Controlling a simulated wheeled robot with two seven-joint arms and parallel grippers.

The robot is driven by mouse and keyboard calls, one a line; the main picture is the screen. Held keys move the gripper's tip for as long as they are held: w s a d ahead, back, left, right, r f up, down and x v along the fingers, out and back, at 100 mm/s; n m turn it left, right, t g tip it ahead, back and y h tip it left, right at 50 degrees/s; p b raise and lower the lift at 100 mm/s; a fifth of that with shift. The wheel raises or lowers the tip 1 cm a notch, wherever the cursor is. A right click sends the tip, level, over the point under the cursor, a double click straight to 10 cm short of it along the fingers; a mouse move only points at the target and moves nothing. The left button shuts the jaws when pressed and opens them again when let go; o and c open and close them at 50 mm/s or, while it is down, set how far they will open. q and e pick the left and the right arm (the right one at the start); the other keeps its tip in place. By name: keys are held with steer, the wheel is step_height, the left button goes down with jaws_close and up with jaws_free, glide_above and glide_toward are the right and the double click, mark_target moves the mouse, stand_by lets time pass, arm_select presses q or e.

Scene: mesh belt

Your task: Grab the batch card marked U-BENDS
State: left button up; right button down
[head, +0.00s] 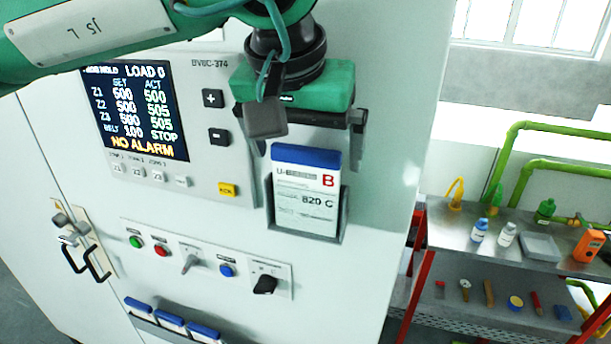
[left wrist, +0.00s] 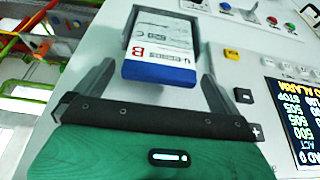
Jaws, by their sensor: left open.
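A white batch card (head: 305,203) with a blue top edge stands upright in a grey holder (head: 342,222) on the cabinet front. It reads "U-" with the rest blurred, a red B and "820 C". My left gripper (head: 308,148) is open, just above the card's blue edge. In the left wrist view the card (left wrist: 160,45) lies between and beyond the two spread fingers of my left gripper (left wrist: 152,85), with its blue edge toward me. No contact between fingers and card shows. My right gripper is not in view.
A control panel with a display (head: 135,110) and buttons is left of the card. A row of knobs and buttons (head: 205,258) is below it. More blue-topped cards (head: 170,322) sit in a rack at the bottom. A bench (head: 470,235) with bottles and tools stands at right.

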arm_select(q)
steer(key=shift+s, duration=0.1)
steer(key=c, duration=1.2)
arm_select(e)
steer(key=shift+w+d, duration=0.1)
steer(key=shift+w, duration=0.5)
arm_select(q)
steer(key=shift+r, duration=0.1)
